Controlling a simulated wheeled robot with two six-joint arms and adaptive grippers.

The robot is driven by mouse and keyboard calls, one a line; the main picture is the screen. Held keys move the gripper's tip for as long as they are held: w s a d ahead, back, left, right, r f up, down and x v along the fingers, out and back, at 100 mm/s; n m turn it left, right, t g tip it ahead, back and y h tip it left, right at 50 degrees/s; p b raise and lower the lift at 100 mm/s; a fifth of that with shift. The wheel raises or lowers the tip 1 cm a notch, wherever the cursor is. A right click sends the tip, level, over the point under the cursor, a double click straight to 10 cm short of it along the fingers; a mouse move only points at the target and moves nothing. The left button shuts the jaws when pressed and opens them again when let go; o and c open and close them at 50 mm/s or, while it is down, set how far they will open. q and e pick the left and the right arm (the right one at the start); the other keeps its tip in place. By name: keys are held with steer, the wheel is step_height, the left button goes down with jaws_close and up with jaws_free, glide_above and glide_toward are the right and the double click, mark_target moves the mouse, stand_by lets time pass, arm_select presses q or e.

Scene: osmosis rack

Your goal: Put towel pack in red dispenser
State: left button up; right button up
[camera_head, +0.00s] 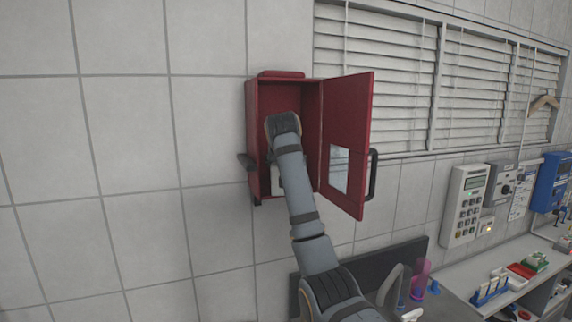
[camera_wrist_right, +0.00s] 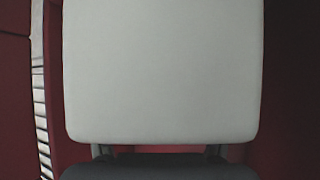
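The red dispenser (camera_head: 344,105) hangs on the tiled wall with its door swung open to the right. My right arm reaches up from below into the open box. My right gripper (camera_head: 283,128) is inside the box, mostly hidden behind its own wrist. The white towel pack (camera_wrist_right: 160,70) fills the middle of the right wrist view, directly ahead of the gripper, with red walls on both sides. A pale bit shows beside the arm in the head view. The fingers pass behind the pack's lower edge, so their tips and any grip are hidden. My left gripper is not in view.
A bench with small racks (camera_head: 490,290) and a pink cup (camera_head: 420,278) is at lower right. The left wall is clear.

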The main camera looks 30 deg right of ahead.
steer(key=shift+o, duration=0.8)
steer(key=shift+w, duration=0.1)
steer(key=shift+r, duration=0.25)
steer(key=b+v, duration=0.1)
steer(key=v, duration=0.1)
steer(key=shift+s+a+b, duration=0.15)
steer(key=shift+s+b, duration=0.2)
steer(key=shift+b, duration=0.05)
steer(key=b+v, duration=0.3)
steer(key=v, duration=0.6)
steer(key=shift+r, duration=0.15)
steer(key=shift+s, duration=0.1)
